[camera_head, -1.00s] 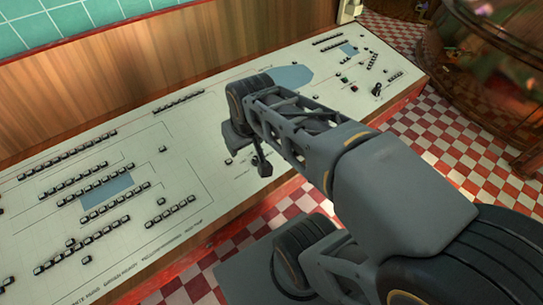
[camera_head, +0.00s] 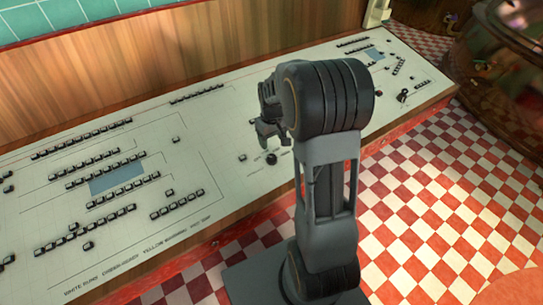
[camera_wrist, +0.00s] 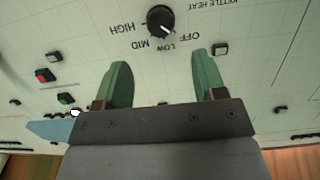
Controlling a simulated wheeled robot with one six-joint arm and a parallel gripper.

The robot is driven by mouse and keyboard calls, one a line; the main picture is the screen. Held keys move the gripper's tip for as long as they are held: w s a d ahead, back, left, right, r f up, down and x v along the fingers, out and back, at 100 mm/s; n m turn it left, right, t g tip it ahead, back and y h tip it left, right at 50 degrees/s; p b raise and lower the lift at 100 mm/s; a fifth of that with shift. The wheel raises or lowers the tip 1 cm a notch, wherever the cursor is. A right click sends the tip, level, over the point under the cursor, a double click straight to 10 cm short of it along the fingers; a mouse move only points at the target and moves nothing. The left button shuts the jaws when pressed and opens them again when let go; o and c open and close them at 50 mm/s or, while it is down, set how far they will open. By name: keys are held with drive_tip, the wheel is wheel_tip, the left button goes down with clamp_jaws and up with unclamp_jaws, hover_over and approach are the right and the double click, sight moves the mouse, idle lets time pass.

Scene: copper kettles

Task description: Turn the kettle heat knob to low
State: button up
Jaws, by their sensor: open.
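The black round kettle heat knob (camera_wrist: 161,19) shows at the top of the wrist view, on the pale panel under the upside-down print "KETTLE HEAT". OFF, LOW, MID and HIGH are printed around it, and its white mark points toward OFF. My gripper (camera_wrist: 162,60) is open, with its two green fingers apart and nothing between them. The knob lies beyond the fingertips, roughly in line with the gap, and is not touched. In the head view, my gripper (camera_head: 268,132) hangs over the panel, and a dark knob (camera_head: 272,158) shows just in front of it.
The long control panel (camera_head: 215,125) carries many rows of small black buttons and a blue screen (camera_head: 117,177). A wooden wall (camera_head: 150,70) stands behind; checkered floor lies in front.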

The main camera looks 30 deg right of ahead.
sight(272, 157)
wheel_tip(272, 157, down, 9)
drive_tip(key=shift+r, duration=0.1)
idle(0.3)
drive_tip(key=c, duration=0.9)
